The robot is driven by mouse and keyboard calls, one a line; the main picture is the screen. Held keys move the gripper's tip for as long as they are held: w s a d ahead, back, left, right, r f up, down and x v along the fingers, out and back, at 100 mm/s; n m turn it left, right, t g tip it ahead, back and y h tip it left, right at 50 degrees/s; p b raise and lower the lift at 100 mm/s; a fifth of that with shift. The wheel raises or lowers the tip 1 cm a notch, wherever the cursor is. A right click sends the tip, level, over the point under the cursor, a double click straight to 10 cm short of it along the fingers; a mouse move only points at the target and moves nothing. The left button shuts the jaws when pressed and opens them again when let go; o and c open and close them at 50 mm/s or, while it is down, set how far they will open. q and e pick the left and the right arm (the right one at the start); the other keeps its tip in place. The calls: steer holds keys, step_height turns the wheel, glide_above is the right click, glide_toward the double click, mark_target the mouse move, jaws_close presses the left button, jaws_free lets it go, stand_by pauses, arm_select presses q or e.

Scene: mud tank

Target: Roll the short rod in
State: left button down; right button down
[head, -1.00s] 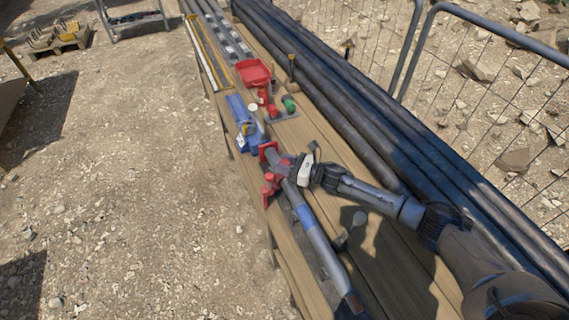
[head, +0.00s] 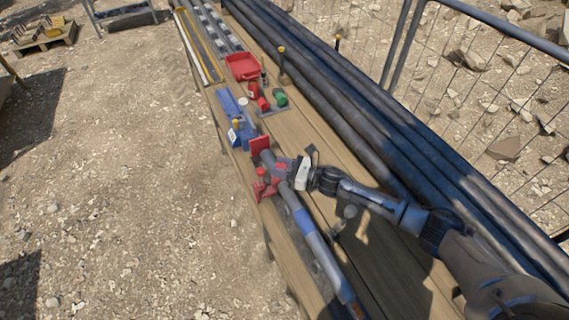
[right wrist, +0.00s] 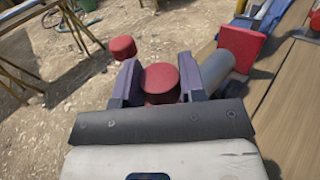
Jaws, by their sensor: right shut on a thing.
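A grey tube (head: 312,236) with a blue band lies lengthwise along the near edge of the wooden bench. Red fittings sit at its far end: a square red plate (head: 260,146) and red knobs (head: 262,187). My right gripper (head: 287,170) is over this end of the tube. In the right wrist view its fingers (right wrist: 160,82) are shut on a red round knob (right wrist: 161,78). A second red knob (right wrist: 122,47) stands to the left, and the red plate (right wrist: 241,46) stands to the right by the tube's end (right wrist: 216,70). I cannot tell which piece is the short rod. My left gripper is out of view.
Beyond the fittings are a blue box (head: 238,127), a red tray (head: 243,67) and small red and green items (head: 280,99). Long dark pipes (head: 350,120) run along the bench's right side, beside a wire fence (head: 480,75). Gravel lies open to the left.

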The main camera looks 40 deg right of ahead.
steer(key=c, duration=1.1)
jaws_free()
steer(key=shift+c, duration=0.2)
steer(key=o, duration=0.4)
steer(key=shift+o, duration=0.2)
steer(key=p+v, duration=0.1)
steer(key=v, duration=1.2)
steer(key=shift+s+d, duration=0.25)
steer(key=shift+s, duration=0.1)
